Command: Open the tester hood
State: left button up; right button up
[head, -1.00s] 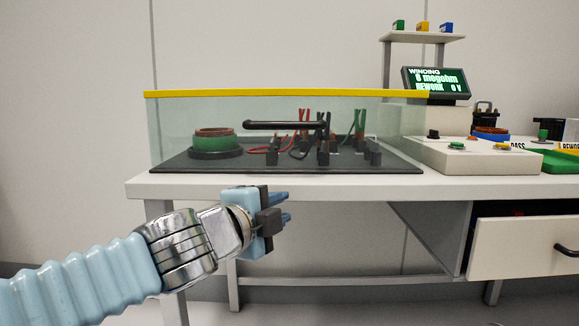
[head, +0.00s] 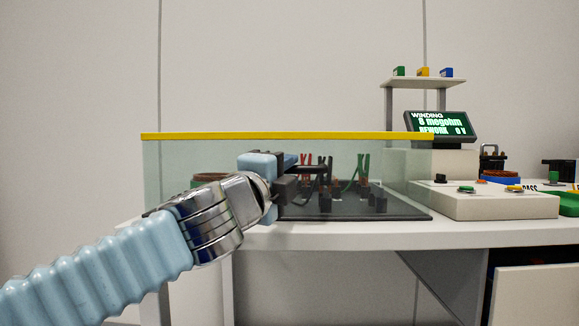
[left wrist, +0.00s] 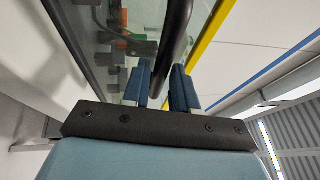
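The tester hood (head: 400,165) is a clear box with a yellow top edge (head: 330,135); it stands closed over a black base plate on the bench. Its black bar handle (head: 315,167) is partly hidden behind my left gripper (head: 292,165), which is at the hood's front. In the left wrist view the handle (left wrist: 175,35) runs toward the gap between the two blue fingers of the left gripper (left wrist: 162,85). These fingers stand apart, one either side of the bar's line. I cannot tell whether they touch it. My right gripper is not in view.
Inside the hood are red and green leads (head: 362,165), black clamps and a mostly hidden stator. To the right are a control box (head: 490,205) with buttons, a display (head: 440,125) and an open drawer (head: 535,295). A small shelf (head: 425,83) stands behind.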

pick_arm(q)
jog(key=shift+x, duration=0.8)
grip_shut()
